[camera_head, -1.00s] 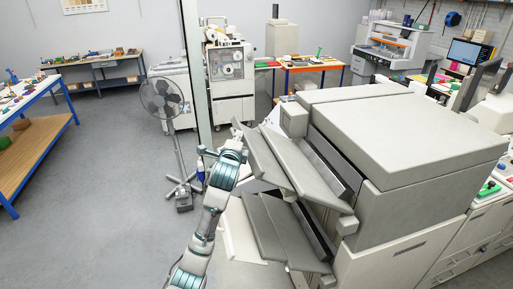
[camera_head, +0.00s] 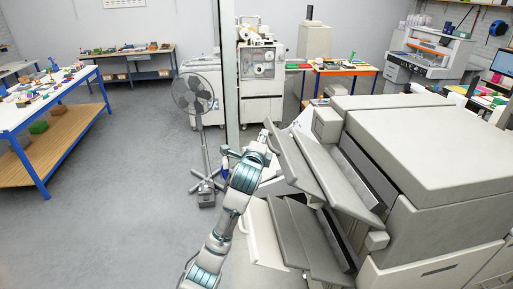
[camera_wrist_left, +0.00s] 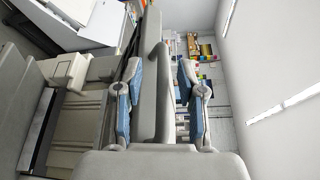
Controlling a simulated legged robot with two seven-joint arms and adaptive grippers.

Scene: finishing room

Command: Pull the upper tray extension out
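The grey printing machine (camera_head: 440,140) stands at the right with sloping trays on its left side. The upper tray (camera_head: 342,180) carries a thin grey panel at its outer side, the upper tray extension (camera_head: 297,165). My left gripper (camera_head: 264,143) is at the extension's upper outer end. In the left wrist view, the grey slab of the extension (camera_wrist_left: 155,95) stands between the two blue-padded fingers of my left gripper (camera_wrist_left: 160,70). A narrow gap shows beside the right-hand finger; contact at the left-hand finger is unclear. My right gripper is out of view.
The lower tray (camera_head: 315,240) with its own panels sits just below. A glass edge (camera_head: 230,70) and a standing fan (camera_head: 195,95) are behind my left arm. A blue-framed workbench (camera_head: 45,110) stands at the left. Open floor (camera_head: 120,200) lies left of my arm.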

